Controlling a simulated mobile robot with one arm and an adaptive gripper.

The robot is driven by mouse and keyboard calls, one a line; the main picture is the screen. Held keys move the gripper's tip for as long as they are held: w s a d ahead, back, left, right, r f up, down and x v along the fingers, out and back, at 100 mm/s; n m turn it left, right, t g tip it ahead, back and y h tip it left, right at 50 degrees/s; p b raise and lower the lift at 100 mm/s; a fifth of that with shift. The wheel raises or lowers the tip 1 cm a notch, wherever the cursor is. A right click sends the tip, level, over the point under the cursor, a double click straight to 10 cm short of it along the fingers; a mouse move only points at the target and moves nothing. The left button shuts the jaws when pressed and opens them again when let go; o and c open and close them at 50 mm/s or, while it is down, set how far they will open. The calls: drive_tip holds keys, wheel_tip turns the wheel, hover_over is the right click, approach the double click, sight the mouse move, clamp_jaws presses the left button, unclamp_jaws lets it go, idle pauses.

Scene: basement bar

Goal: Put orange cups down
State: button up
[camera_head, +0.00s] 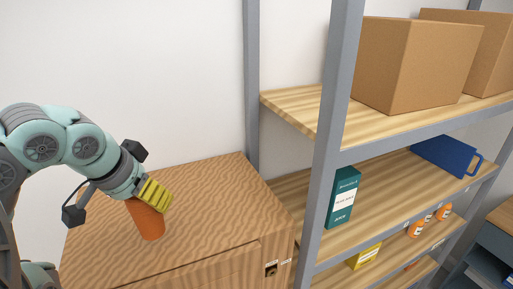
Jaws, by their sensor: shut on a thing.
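An orange cup (148,222) is at my gripper (155,200), over the left part of the wooden cabinet top (205,205). My gripper, with yellow fingers, is shut on the cup and covers its upper part. The cup is slightly tilted. Its base appears at or just above the cabinet top; I cannot tell whether it touches. No second orange cup shows clearly.
A shelf rack with a grey post (333,130) stands right of the cabinet. It holds cardboard boxes (415,65), a teal box (342,198), a blue container (446,157), small orange bottles (417,229) and a yellow box (365,256). The cabinet top's right and back are clear.

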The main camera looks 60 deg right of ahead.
drive_tip(key=shift+w+d+f+p, duration=0.35)
drive_tip(key=shift+d+f+p, duration=0.45)
drive_tip(key=shift+d, duration=0.45)
drive_tip(key=shift+w+d+f+p, duration=0.35)
drive_tip(key=shift+d+f+p, duration=0.3)
drive_tip(key=shift+d+p, duration=0.5)
drive_tip(key=shift+w+d+f+p, duration=0.35)
drive_tip(key=shift+d+f+p, duration=0.4)
drive_tip(key=shift+d, duration=0.6)
drive_tip(key=shift+f, duration=0.1)
drive_tip(key=o, duration=1.3)
